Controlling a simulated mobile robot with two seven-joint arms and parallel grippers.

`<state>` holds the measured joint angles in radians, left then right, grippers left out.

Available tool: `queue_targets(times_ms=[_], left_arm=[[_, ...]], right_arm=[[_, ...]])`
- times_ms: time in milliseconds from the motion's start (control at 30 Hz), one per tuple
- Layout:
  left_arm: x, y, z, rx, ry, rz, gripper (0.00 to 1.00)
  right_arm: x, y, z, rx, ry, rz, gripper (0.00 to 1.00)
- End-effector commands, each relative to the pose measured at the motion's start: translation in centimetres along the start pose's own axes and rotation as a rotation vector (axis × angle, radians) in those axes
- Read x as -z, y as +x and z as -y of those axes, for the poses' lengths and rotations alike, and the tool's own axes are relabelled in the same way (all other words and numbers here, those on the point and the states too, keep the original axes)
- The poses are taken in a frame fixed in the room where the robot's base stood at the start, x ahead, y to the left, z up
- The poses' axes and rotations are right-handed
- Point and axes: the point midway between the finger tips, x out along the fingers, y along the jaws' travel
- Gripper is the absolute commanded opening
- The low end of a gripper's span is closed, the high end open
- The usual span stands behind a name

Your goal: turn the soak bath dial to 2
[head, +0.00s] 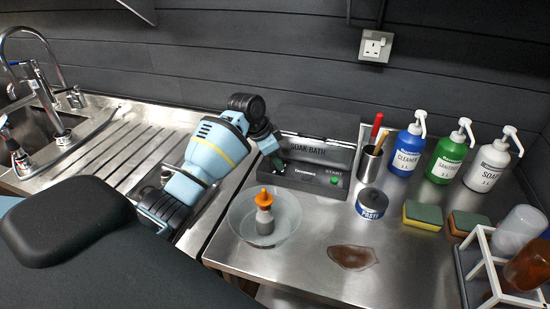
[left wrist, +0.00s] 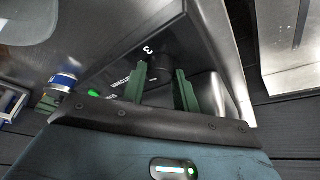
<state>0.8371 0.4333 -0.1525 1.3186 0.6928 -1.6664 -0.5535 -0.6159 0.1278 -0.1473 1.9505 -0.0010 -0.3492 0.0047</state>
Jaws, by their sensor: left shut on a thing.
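The soak bath (head: 318,150) is a dark box labelled SOAK BATH, at the back of the steel counter, with a green start button (head: 335,180) on its front panel. My left gripper (head: 277,163) is at the left end of that panel. In the left wrist view its two green fingers (left wrist: 160,88) are shut on the black dial (left wrist: 160,66), one on each side. A white 3 shows on the panel beside the dial. The dial's pointer is hidden, so its setting cannot be told. My right gripper is not in view.
A glass bowl (head: 286,236) holding an orange-topped grey brush stands in front of the bath. The sink (head: 42,135) is far left.

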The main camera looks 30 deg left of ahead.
Motion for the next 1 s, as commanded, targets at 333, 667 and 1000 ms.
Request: queue_targets(times_ms=[333, 667, 1000], left_arm=[[0.04, -0.07, 0.06, -0.003, 0.011, -0.001, 0.07], [0.03, -0.05, 0.04, -0.003, 0.010, -0.001, 0.52], [0.02, -0.56, 0.09, -0.002, 0.009, -0.001, 0.52]], right_arm=[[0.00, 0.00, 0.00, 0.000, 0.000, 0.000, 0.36], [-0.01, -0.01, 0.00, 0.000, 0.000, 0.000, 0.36], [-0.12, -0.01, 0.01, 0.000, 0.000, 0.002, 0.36]])
